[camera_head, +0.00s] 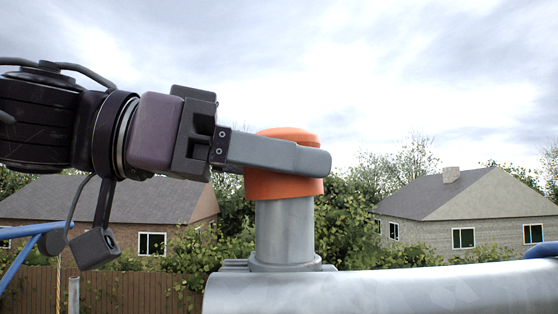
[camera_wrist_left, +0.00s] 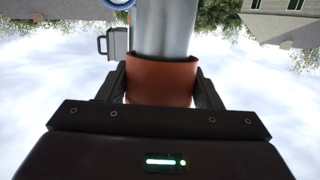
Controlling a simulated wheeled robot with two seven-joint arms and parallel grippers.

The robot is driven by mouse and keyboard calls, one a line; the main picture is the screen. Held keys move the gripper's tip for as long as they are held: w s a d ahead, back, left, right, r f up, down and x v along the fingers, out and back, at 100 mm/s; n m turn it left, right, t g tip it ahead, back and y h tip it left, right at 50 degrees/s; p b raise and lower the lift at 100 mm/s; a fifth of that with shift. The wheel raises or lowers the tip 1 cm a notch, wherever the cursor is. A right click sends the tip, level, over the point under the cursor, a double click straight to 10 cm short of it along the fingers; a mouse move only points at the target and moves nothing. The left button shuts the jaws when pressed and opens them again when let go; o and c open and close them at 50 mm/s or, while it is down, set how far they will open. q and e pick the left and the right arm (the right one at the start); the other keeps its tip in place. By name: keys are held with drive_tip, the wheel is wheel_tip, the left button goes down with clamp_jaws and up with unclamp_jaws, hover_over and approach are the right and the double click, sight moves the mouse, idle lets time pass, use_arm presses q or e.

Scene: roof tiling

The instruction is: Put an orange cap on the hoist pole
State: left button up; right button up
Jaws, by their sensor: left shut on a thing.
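The orange cap (camera_head: 284,187) sits over the top end of the grey hoist pole (camera_head: 284,232) in the head view, and looks upright. My left gripper (camera_head: 312,160) reaches in from the left and is shut on the cap, with a finger lying across its side. In the left wrist view the cap (camera_wrist_left: 161,82) is between the two fingers (camera_wrist_left: 161,90), and the pole (camera_wrist_left: 163,28) runs on from it toward the top of the picture. How far down the cap sits on the pole is hidden inside it. My right gripper is not in view.
The pole rises from a flange on a thick horizontal metal tube (camera_head: 400,290). A blue thing (camera_head: 541,250) touches the tube's right end. A wooden fence (camera_head: 130,290), bushes and two houses (camera_head: 460,212) stand in the background. The air above the cap is clear.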

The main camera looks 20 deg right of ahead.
use_arm(q)
drive_tip(key=shift+f, duration=0.4)
drive_tip(key=shift+r, duration=0.25)
drive_tip(key=shift+r+p, duration=0.4)
drive_tip(key=shift+r, duration=0.25)
drive_tip(key=shift+f+b, duration=0.7)
drive_tip(key=shift+f, duration=0.15)
idle(0.5)
drive_tip(key=o, duration=0.9)
drive_tip(key=shift+o, duration=0.2)
drive_tip(key=shift+a, duration=0.1)
